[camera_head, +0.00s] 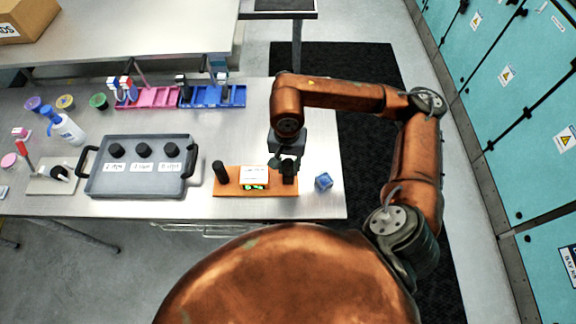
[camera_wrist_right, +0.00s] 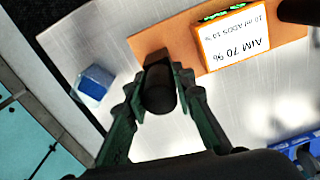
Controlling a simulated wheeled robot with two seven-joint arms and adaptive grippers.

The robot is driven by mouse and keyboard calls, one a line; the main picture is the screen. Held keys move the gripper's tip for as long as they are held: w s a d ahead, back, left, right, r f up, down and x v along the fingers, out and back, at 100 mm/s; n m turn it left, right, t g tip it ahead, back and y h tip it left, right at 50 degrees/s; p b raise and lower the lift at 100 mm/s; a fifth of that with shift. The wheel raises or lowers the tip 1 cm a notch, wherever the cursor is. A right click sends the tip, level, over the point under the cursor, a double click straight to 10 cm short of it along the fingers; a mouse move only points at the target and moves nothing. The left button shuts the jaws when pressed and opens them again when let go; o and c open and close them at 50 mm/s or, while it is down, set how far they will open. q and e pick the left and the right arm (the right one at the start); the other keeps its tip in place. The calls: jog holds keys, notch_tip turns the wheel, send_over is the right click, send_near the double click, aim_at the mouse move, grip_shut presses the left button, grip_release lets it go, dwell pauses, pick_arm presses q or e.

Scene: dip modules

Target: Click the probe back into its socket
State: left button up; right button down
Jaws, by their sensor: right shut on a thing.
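The probe looks like a black cylinder (camera_wrist_right: 158,92), seen nearly end-on in the right wrist view. My right gripper (camera_head: 286,163) is shut on it, with one green finger on each side. The gripper points down over the right end of an orange board (camera_head: 230,188). A dark block (camera_wrist_right: 153,57), perhaps the socket, shows just beyond the probe at the board's edge. I cannot tell whether the probe touches it or sits in it. A meter (camera_head: 254,178) with a white label reading "AIM 70 %" and green digits stands mid-board. My left gripper is out of view.
A black post (camera_head: 220,171) stands at the board's left end. A blue cube (camera_head: 323,181) lies to the right of the board. A grey tray (camera_head: 135,184) with black knobs is farther left. Pink (camera_head: 152,98) and blue (camera_head: 216,97) racks stand behind. The table's front edge is close.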

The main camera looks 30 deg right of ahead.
jog(key=c, duration=1.5)
grip_release()
jog(key=shift+f, duration=0.1)
jog(key=shift+c, duration=0.2)
jog(key=o, duration=0.5)
jog(key=shift+o, duration=0.2)
jog(key=shift+r+p, duration=1.55)
jog(key=shift+r, duration=3)
jog(key=shift+r, duration=0.1)
